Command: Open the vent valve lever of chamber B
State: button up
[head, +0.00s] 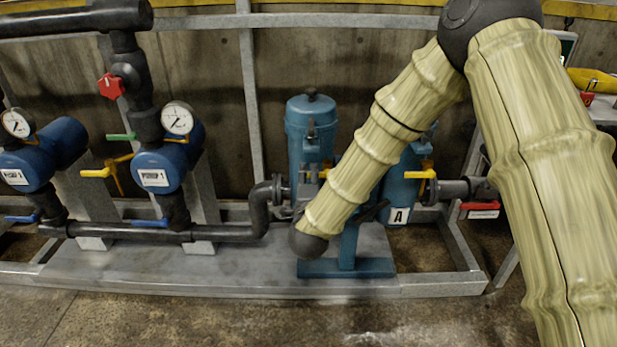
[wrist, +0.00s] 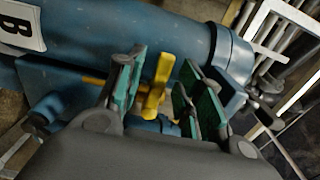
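In the wrist view the blue cylinder of chamber B (wrist: 110,35) lies across the top, with its white B label (wrist: 20,27) at the upper left. A yellow lever (wrist: 157,88) stands between the green-padded fingers of my gripper (wrist: 162,80). The fingers are open on either side of it, and I see a gap at each side; contact is not visible. In the head view a blue cylinder (head: 311,128) stands left of my arm. A small yellow part (head: 325,172) shows beside it. My arm hides its lower part, its label and my gripper.
The cylinder marked A (head: 398,216) stands close to the right, with its own yellow lever (head: 422,174) and a red-handled valve (head: 480,206). Pumps (head: 165,158) and black pipe (head: 140,233) fill the left. The floor (head: 200,318) in front is clear.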

jog(key=shift+w, duration=0.8)
grip_shut()
